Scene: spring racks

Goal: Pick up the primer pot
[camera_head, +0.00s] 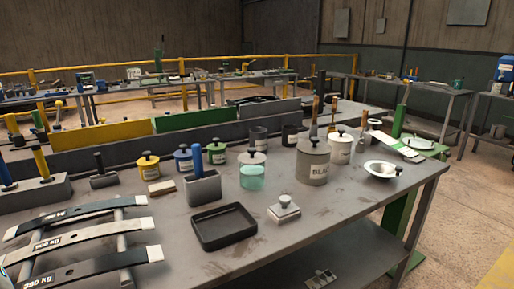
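Several lidded pots with knobs stand upright on the grey workbench (330,225). A large grey pot (318,172) has a label that seems to read "BLACK". A cream pot (341,151) stands just behind it to the right. Small yellow (149,171), blue (183,163) and green (219,161) pots with pale labels stand in a row at the left. A clear jar of teal liquid (251,179) stands in the middle. The small labels are unreadable, so I cannot tell which is the primer pot. My gripper is not in view.
A black tray (224,243), a small lidded block (284,213) and a grey holder with a blue handle (203,190) stand in front of the pots. Dark leaf springs (80,240) lie at the left. A white dish (383,169) is at the right. The front right bench top is clear.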

